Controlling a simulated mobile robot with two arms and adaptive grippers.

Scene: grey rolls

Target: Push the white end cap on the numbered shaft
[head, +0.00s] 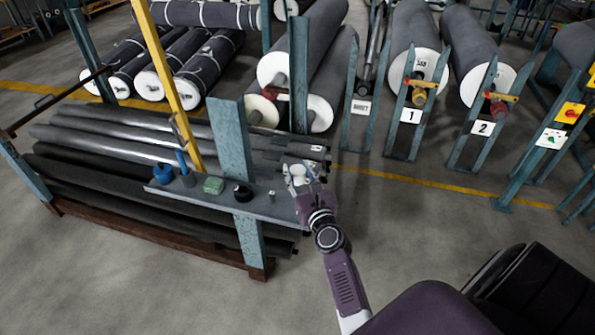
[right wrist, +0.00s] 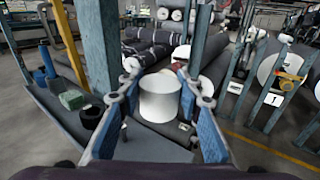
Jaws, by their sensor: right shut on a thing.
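The white end cap (head: 297,171) is a short white cylinder, held at the right end of the grey shelf (head: 262,205). My right gripper (head: 303,181) is shut on it. In the right wrist view the cap (right wrist: 160,98) sits upright between the two blue-padded fingers of the gripper (right wrist: 161,86). I cannot tell whether the cap touches the shelf. Two roll stands to the right carry number plates 1 (head: 410,116) and 2 (head: 483,128). Shaft ends show there, one yellow and red (head: 418,95), one red (head: 498,108). My left gripper is not in view.
The shelf also bears a blue item (head: 163,174), a green block (head: 213,185) and a black ring (head: 243,193). A blue post (head: 232,140) rises by the shelf. Dark rolls lie racked behind it. A control box (head: 553,138) stands at right. The floor before the stands is clear.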

